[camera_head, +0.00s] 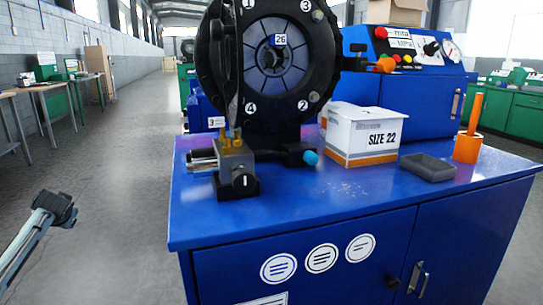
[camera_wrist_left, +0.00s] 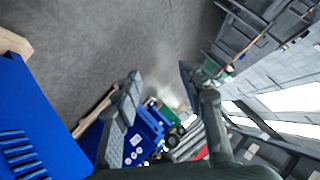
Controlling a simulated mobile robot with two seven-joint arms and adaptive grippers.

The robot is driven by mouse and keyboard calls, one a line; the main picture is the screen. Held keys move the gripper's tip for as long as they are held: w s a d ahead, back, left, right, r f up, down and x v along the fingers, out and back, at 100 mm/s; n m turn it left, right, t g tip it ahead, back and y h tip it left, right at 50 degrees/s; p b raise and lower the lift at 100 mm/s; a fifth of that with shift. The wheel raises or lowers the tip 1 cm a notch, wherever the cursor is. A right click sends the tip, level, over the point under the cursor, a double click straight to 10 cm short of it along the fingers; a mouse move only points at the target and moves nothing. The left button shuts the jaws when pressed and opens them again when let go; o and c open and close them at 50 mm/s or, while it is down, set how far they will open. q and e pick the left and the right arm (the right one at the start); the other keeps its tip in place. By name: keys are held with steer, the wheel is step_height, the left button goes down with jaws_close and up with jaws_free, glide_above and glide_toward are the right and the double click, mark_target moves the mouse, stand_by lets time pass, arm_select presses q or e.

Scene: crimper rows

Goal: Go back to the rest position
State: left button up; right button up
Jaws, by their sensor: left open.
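My left gripper (camera_head: 58,206) shows at the lower left of the head view, over the grey floor and well apart from the blue workbench (camera_head: 300,215). In the left wrist view its two fingers (camera_wrist_left: 160,84) stand apart with nothing between their tips. My right gripper is in neither view. On the workbench stands the black crimper head (camera_head: 272,62) with numbered positions, and a small grey block with brass-coloured pins (camera_head: 236,165) in front of it.
A white and orange "SIZE 22" box (camera_head: 364,137), a dark grey tray (camera_head: 427,167) and an orange cup (camera_head: 467,148) stand on the bench's right half. The floor left of the bench is clear. A blue surface (camera_wrist_left: 35,125) fills the wrist view's left edge.

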arm_select(q)
steer(key=s+d+f+m+g+h, duration=0.1)
steer(key=s+d+f, duration=0.3)
steer(key=d+f, duration=0.3)
steer(key=s+d+f+m+h, duration=0.1)
steer(key=s+d+f, duration=0.45)
steer(key=f, duration=0.25)
steer(key=s+d+f+m+g+h, duration=0.1)
steer(key=s+d+f+h, duration=0.1)
steer(key=s+d+f, duration=0.4)
steer(key=s+d+f+g+h, duration=0.1)
steer(key=s+d+f, duration=0.5)
steer(key=s+d, duration=0.2)
steer(key=s+d+f+g+h, duration=0.1)
steer(key=s+d+f, duration=0.4)
steer(key=s, duration=0.8)
steer(key=d+h, duration=0.1)
steer(key=d, duration=0.2)
steer(key=shift+d+f+n, duration=0.3)
steer(key=shift+d+f, duration=0.05)
steer(key=shift+d, duration=0.05)
